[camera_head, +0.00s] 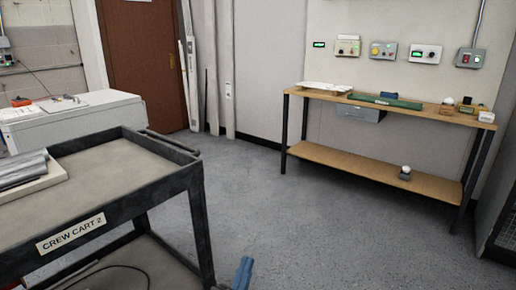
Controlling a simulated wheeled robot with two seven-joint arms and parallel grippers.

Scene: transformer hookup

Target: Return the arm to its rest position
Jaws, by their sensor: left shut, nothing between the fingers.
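My left gripper (243,271) shows only as a small blue piece at the bottom edge of the head view, just right of the cart's front leg. It is shut and empty. The rest of the gripper and its arm are below the picture. My right gripper is not in view.
A dark cart (118,165) labelled CREW CART 2 stands close at the left, with a tray of grey rolls on it. A wooden workbench (375,168) stands at the back right below wall boxes. A white chest (75,118) is behind the cart. The grey floor (310,225) between is clear.

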